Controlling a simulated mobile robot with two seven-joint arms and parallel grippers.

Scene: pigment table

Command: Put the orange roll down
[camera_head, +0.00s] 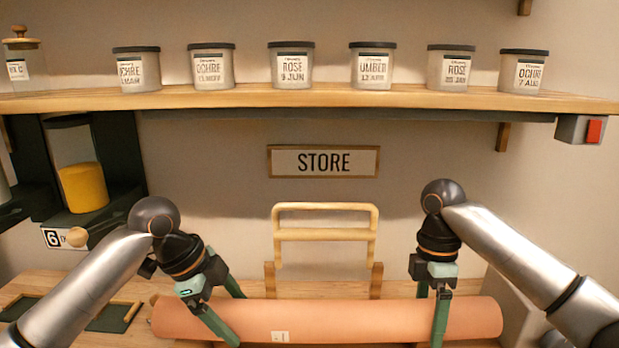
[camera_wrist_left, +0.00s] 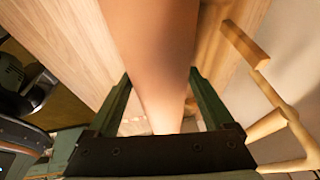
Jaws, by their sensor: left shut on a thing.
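The long orange roll (camera_head: 340,320) lies level across the lower part of the head view, with a small white label on its front. My left gripper (camera_head: 226,308) is shut on the roll near its left end, one finger in front and one behind. In the left wrist view the roll (camera_wrist_left: 155,60) runs between the two fingers of this gripper (camera_wrist_left: 160,95). My right gripper (camera_head: 434,310) straddles the roll nearer its right end; whether its fingers press on the roll is unclear. The roll's underside is hidden, so I cannot tell whether it touches the bench.
A wooden rack (camera_head: 325,237) stands behind the roll under the STORE sign (camera_head: 323,161). The wooden bench (camera_head: 60,285) shows at the left, with a dark tray (camera_head: 112,318). A shelf (camera_head: 330,96) of labelled jars runs above. A yellow cylinder (camera_head: 83,187) sits in a dark holder at left.

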